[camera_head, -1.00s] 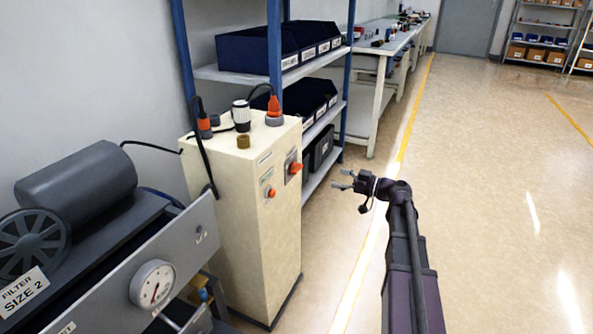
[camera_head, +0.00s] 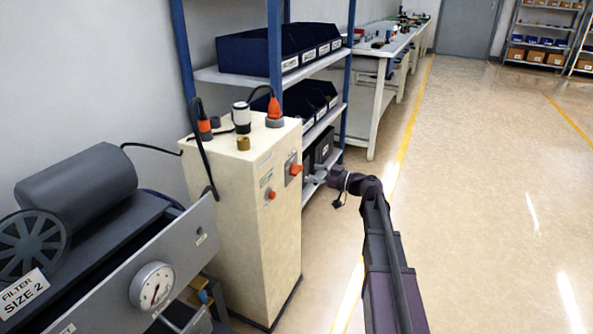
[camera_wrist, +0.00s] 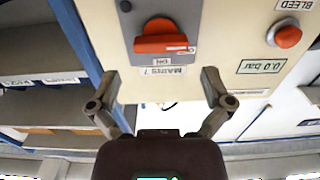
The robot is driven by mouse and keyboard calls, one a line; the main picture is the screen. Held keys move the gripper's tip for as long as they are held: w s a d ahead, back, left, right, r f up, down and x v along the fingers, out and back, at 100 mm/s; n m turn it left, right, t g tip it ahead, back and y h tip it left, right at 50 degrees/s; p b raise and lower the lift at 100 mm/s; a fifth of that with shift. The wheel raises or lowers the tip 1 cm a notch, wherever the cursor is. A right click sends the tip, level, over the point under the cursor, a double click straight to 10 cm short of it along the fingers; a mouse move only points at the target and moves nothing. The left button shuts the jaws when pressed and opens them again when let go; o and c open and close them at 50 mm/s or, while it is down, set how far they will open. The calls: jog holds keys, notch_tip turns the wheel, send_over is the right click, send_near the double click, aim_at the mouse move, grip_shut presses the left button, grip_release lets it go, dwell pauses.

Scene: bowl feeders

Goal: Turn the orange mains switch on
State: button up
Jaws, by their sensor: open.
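The orange mains switch (camera_head: 296,169) sits on a grey plate on the front of the cream cabinet (camera_head: 250,235). In the wrist view the switch (camera_wrist: 160,38) is a rounded knob with a bar handle lying crosswise in the picture. Small ON and MAINS labels are by its lower edge. My gripper (camera_head: 313,175) is close to the switch, just to its right in the head view. In the wrist view my gripper (camera_wrist: 160,83) is open and empty, its two fingers spread either side of the switch's lower edge. I see no contact.
A red-orange button (camera_wrist: 288,37) marked BLEED and a 0.0 bar label (camera_wrist: 262,66) are beside the switch. Cables and connectors (camera_head: 242,118) stand on the cabinet top. A blue shelf rack (camera_head: 277,50) stands close behind. The floor to the right is clear.

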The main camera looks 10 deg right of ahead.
aim_at(300, 170)
jog(key=shift+x, duration=2.65)
